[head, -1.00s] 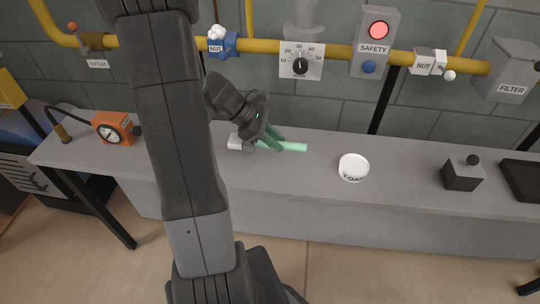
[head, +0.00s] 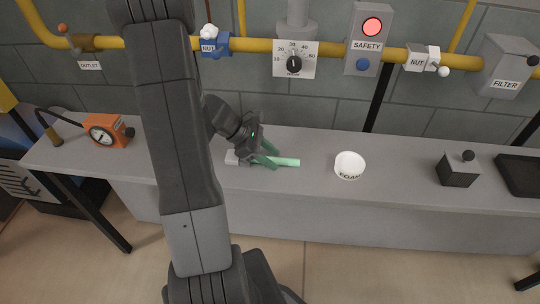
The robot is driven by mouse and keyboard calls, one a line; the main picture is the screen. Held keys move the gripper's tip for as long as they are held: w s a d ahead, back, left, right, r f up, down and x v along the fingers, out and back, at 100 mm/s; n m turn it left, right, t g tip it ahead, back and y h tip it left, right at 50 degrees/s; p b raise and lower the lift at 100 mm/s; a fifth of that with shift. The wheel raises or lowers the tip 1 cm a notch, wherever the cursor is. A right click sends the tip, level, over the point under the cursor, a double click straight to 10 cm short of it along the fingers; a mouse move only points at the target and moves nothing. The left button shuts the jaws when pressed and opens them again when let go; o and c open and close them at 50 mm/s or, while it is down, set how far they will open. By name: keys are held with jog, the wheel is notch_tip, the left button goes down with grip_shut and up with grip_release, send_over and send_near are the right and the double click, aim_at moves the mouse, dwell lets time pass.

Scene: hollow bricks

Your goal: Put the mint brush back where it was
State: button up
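The mint brush (head: 286,162) is over the grey bench, left of the middle of the head view. Its mint handle points right, and a pale grey block-like end (head: 232,157) shows on the left. My gripper (head: 271,158), with green fingers, is shut on the brush around its handle. The fingers and wrist hide part of the brush. I cannot tell whether the brush touches the bench top or hangs just above it.
The grey bench (head: 310,195) holds an orange gauge box (head: 106,131), a white FOAM cup (head: 349,166), a dark block with a knob (head: 458,170) and a black tray (head: 522,175). A yellow pipe (head: 270,46) runs behind. Bench space right of the brush is clear.

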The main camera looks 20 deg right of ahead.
jog(key=shift+w+a+r, duration=0.2)
jog(key=shift+r, duration=0.2)
jog(key=p+v, duration=0.1)
jog(key=v, duration=1)
jog(key=shift+a+r, duration=0.1)
jog(key=shift+a, duration=0.05)
dwell(0.9)
